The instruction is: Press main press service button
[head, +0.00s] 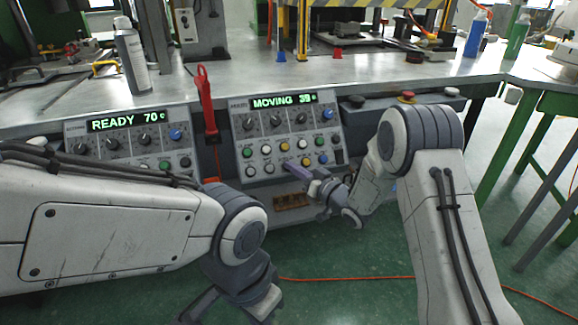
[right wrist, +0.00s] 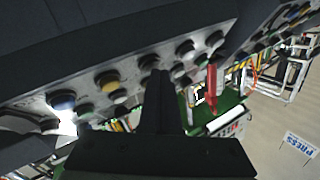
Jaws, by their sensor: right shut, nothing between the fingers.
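The main press panel (head: 290,130) stands at the front of the bench, its green display reading MOVING 39. It has a row of knobs and two rows of white, green, yellow and blue buttons. The button labels are too small to read, so I cannot tell which is service. My right gripper (head: 289,167) is shut and empty, its tips close to the lower button row. In the right wrist view the shut fingers (right wrist: 157,80) point at the button panel; contact is not clear. My left gripper (head: 218,303) hangs low at the bottom edge, partly cut off.
A second panel (head: 128,140) reading READY 70 is on the left, partly behind my left arm. A red handle (head: 206,105) stands between the panels. A box with a red button (head: 405,98) is to the right. An orange cable (head: 345,278) lies on the green floor.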

